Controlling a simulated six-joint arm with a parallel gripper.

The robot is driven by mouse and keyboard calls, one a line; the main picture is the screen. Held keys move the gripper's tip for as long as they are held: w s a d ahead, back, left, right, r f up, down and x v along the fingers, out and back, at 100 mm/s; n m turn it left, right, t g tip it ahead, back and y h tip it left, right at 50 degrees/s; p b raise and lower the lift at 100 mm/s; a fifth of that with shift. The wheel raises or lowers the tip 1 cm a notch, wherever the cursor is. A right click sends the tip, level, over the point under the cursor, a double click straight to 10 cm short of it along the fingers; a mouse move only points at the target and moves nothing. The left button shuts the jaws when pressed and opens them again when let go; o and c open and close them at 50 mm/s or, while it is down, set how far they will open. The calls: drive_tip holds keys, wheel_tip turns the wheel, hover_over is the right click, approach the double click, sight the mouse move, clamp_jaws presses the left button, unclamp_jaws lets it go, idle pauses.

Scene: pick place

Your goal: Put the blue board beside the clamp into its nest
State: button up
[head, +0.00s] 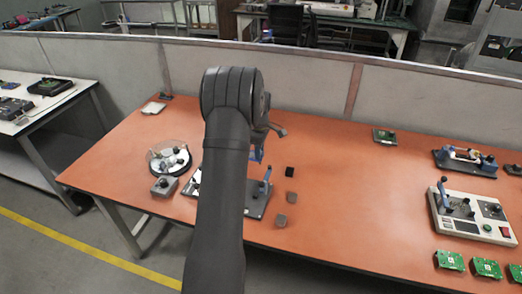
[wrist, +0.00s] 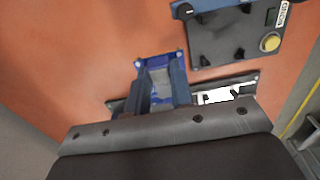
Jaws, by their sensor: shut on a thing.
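The blue board (wrist: 158,62) is between the two fingers of my gripper (wrist: 160,80) in the wrist view, with its far edge and corner holes showing beyond the fingertips. A small piece of the blue board (head: 257,155) shows in the head view beside my arm, above the orange table. A dark fixture plate with an upright blue-handled clamp (head: 266,180) stands just in front of it, partly hidden by my arm. In the wrist view a dark plate (wrist: 225,45) with a yellow button lies to the right of the board, apart from it. I cannot make out the nest.
Small dark and grey blocks (head: 290,171) lie right of the clamp. A round glass-covered dish (head: 170,158) and a grey box (head: 164,186) stand to the left. A white control fixture (head: 472,217) and green boards (head: 487,268) are at the right. The table's centre right is clear.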

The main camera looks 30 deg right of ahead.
drive_tip(key=s+a+r, duration=0.2)
drive_tip(key=s+a, duration=0.4)
drive_tip(key=s, duration=0.2)
drive_tip(key=shift+a+f, duration=0.2)
drive_tip(key=shift+f, duration=3.15)
drive_tip(key=shift+f, duration=0.8)
drive_tip(key=o, duration=0.9)
drive_tip(key=c, duration=0.4)
drive_tip(key=shift+o, duration=0.2)
drive_tip(key=shift+r, duration=0.1)
wheel_tip(320, 180, up, 7)
